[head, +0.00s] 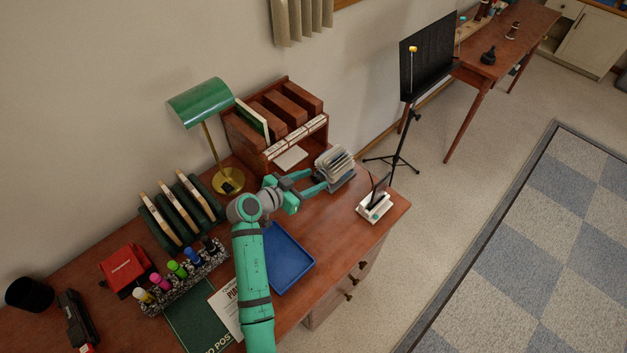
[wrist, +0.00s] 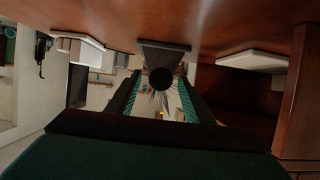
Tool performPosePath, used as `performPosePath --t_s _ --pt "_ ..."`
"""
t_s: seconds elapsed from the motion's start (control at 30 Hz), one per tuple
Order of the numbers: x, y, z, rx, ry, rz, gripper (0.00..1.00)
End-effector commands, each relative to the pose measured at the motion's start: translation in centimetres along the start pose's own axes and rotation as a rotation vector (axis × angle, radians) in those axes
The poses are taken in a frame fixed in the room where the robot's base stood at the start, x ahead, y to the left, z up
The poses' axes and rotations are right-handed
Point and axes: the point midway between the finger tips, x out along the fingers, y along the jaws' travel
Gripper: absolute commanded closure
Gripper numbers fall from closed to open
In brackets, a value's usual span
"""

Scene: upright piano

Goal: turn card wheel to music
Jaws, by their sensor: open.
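The card wheel (head: 334,163) stands on the desk at its back right, with pale cards fanned above a grey-blue base. My gripper (head: 314,181) is open at its left side, with the fingertips close to it. In the wrist view the desk is at the top, and a dark round knob (wrist: 161,78) of the wheel shows between my two open fingers (wrist: 160,105). Pale cards fan out behind the knob. I cannot tell whether a finger touches the wheel. The card labels are too small to read.
A wooden organizer (head: 275,122) stands behind the wheel, and a green lamp (head: 200,101) is to its left. A white stand with a dark item (head: 374,207) is to the right. A blue tray (head: 288,262) lies in front. A music stand (head: 427,60) is beyond the desk.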

Motion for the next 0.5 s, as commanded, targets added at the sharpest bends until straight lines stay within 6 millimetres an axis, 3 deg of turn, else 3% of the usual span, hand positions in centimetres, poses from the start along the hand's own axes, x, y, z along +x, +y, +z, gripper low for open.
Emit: performPosePath --t_s 0.13,0.3,0.37,0.4,0.5 --pt "-0.01 0.00 -0.02 0.000 0.000 0.000 0.53" --pt "-0.09 -0.06 0.02 -0.001 0.000 -0.001 0.93" --pt "-0.12 -0.06 0.04 -0.001 0.000 -0.001 0.93" --pt "0.60 0.89 -0.25 -0.001 0.000 0.000 0.93" --pt "0.20 0.39 -0.07 -0.002 0.000 0.003 0.93"
